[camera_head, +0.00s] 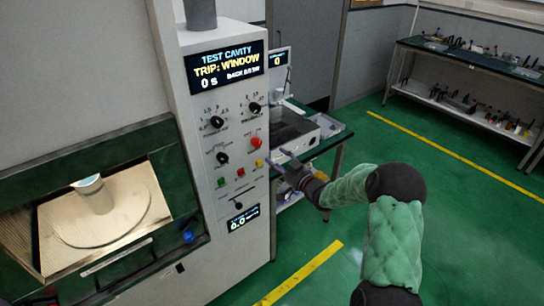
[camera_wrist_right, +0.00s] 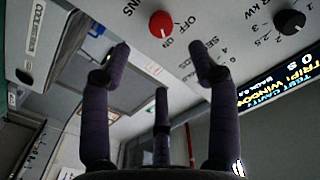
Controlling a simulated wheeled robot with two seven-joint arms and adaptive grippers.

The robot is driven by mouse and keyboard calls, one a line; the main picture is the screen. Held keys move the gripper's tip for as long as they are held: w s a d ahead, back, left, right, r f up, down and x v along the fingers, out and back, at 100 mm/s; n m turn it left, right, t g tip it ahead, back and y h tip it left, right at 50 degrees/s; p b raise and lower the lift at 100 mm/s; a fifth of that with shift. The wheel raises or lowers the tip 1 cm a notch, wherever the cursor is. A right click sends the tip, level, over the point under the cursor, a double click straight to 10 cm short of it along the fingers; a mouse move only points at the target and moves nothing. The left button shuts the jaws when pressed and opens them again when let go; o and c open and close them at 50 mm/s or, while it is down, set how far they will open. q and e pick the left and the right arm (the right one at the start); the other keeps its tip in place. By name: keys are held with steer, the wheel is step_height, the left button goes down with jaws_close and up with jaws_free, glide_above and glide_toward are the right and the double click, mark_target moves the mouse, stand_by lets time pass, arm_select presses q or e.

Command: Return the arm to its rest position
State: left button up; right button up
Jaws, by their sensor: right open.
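My right arm, in a green quilted sleeve, comes in from the lower right in the head view. Its right gripper (camera_head: 288,163) is beside the right edge of the white control panel (camera_head: 232,150), near the red button (camera_head: 256,143). In the right wrist view the dark fingers of the right gripper (camera_wrist_right: 160,62) are spread apart with nothing between them. The panel face with a red knob (camera_wrist_right: 161,24) and a black knob (camera_wrist_right: 290,22) lies beyond the fingertips. I cannot tell whether a finger touches the panel. My left gripper is not in view.
The panel display (camera_head: 225,68) reads "TEST CAVITY TRIP: WINDOW 0 s". At left, the lit cavity holds a round plate (camera_head: 130,222) with a cylinder (camera_head: 95,195). A bench (camera_head: 325,140) with equipment stands behind the gripper. Green floor (camera_head: 460,210) is open at right.

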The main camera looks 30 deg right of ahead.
steer(key=shift+s, duration=0.3)
steer(key=s+a+f+m+g, duration=0.1)
steer(key=s+a+f+g, duration=0.25)
steer(key=a+f, duration=0.7)
steer(key=s+a+f+m+g, duration=0.15)
steer(key=a+f+g, duration=0.25)
steer(key=a+f, duration=0.7)
steer(key=s+a+f+g, duration=0.3)
steer(key=s+a+f, duration=0.1)
steer(key=s, duration=0.5)
steer(key=s+a+f+n+g+y, duration=0.1)
steer(key=s+a+f+g, duration=0.2)
steer(key=s, duration=0.6)
steer(key=s+a+f+n+g+y, duration=0.1)
steer(key=s+a+f+g, duration=0.3)
steer(key=s+a+f, duration=0.3)
steer(key=shift+s+f+b, duration=0.3)
steer(key=shift+s+f, duration=0.4)
steer(key=shift+s, duration=0.35)
